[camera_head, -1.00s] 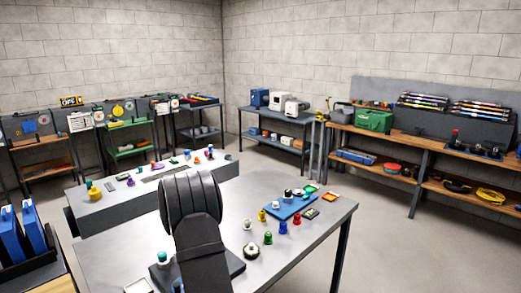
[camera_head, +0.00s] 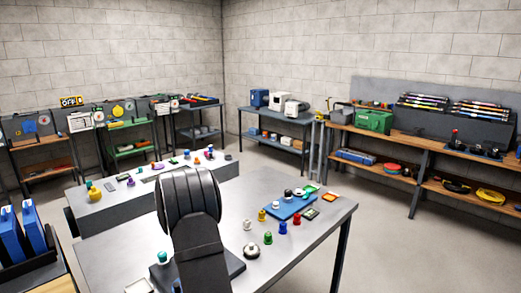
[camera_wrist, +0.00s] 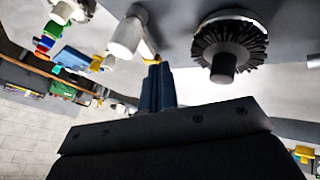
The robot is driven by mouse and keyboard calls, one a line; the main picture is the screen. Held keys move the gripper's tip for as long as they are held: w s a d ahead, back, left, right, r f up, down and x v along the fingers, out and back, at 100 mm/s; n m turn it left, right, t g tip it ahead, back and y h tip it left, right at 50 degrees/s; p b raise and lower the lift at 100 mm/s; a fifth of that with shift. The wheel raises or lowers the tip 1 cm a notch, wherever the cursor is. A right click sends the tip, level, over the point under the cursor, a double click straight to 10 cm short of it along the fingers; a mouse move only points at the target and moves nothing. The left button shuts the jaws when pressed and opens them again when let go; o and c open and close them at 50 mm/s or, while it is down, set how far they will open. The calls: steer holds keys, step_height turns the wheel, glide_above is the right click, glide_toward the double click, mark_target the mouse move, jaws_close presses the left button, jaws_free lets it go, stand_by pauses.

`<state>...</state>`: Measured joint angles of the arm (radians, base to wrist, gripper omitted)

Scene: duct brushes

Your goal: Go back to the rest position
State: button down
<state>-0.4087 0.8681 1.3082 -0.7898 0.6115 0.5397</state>
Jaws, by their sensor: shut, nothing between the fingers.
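My gripper (camera_wrist: 158,84) shows in the wrist view as narrow dark-blue fingers, shut and empty. In the head view my dark arm rises over the front table, and the gripper itself cannot be made out there. A white piece (camera_head: 247,225) and a round black-and-white piece (camera_head: 251,251) stand on the table right of the arm.
The grey front table (camera_head: 300,245) holds a blue mat (camera_head: 290,208) and several small coloured pieces. A second table (camera_head: 120,201) with small parts stands behind. Shelves line the walls. Blue bins (camera_head: 30,235) are at left. The floor at right is clear.

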steer(key=a+v, duration=0.1)
steer(key=v, duration=0.7)
steer(key=x, duration=0.7)
steer(key=d+x, duration=0.1)
steer(key=x, duration=0.3)
steer(key=shift+s+d, duration=0.1)
steer(key=shift+s, duration=0.1)
steer(key=shift+s+a+r+n+y, duration=0.3)
steer(key=shift+s+a+n, duration=0.1)
steer(key=shift+s+a, duration=0.25)
steer(key=v, duration=1)
steer(key=w+a+r+m+t+y, duration=0.1)
steer(key=w+a+r+m+y, duration=0.2)
steer(key=a, duration=0.5)
steer(key=a+r+m+t+y, duration=0.1)
steer(key=a+r+m+y, duration=0.2)
steer(key=a, duration=0.5)
steer(key=w+a+r+m+t+y, duration=0.1)
steer(key=w+a+r+m+t, duration=0.1)
steer(key=w+r+m+t, duration=0.45)
steer(key=shift+s+d+r+m+h, duration=0.15)
steer(key=shift+d+m+h, duration=0.85)
steer(key=shift+m, duration=0.8)
steer(key=shift+s+d+f+m+h, duration=0.15)
steer(key=shift+d+m+h, duration=0.8)
steer(key=shift+m, duration=0.8)
steer(key=shift+s+d+r+m+h, duration=0.15)
steer(key=shift+d+m+h, duration=0.85)
steer(key=shift+m, duration=0.8)
